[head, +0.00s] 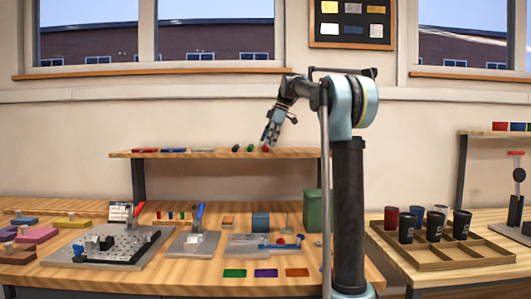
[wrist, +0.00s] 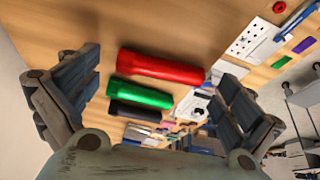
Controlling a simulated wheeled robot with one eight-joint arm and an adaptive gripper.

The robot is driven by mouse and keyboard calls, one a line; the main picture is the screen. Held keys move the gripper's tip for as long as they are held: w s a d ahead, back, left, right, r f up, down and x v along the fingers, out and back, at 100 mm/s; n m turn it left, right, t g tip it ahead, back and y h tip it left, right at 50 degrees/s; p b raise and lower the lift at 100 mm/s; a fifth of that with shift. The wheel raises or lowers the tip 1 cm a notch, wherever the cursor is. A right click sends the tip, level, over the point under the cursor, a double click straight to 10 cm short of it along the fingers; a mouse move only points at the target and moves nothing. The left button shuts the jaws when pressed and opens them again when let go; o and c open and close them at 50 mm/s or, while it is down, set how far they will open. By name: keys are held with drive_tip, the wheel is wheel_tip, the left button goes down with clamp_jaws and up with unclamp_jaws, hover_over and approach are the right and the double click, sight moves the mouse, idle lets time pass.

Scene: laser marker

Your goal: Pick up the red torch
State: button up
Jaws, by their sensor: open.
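The red torch (wrist: 165,67) lies on its side on a raised wooden shelf; in the head view it shows small (head: 266,149) at the right of a short row. In the wrist view a green torch (wrist: 140,95) and a black torch (wrist: 133,112) lie beside it, roughly parallel. My gripper (head: 270,142) points down just over the shelf near the red torch. In the wrist view its fingers (wrist: 158,66) are spread wide and empty, with the red torch's length running across between them. I cannot tell the remaining height exactly.
The shelf (head: 222,154) also holds flat red, blue and grey items (head: 172,151) at its left. Below, the bench carries a perforated plate fixture (head: 115,243), a green box (head: 313,210) and coloured cards. A wooden tray (head: 440,262) with dark cups stands to the right.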

drive_tip(key=shift+a+f, duration=0.1)
drive_tip(key=shift+f, duration=0.15)
drive_tip(key=c, duration=1.1)
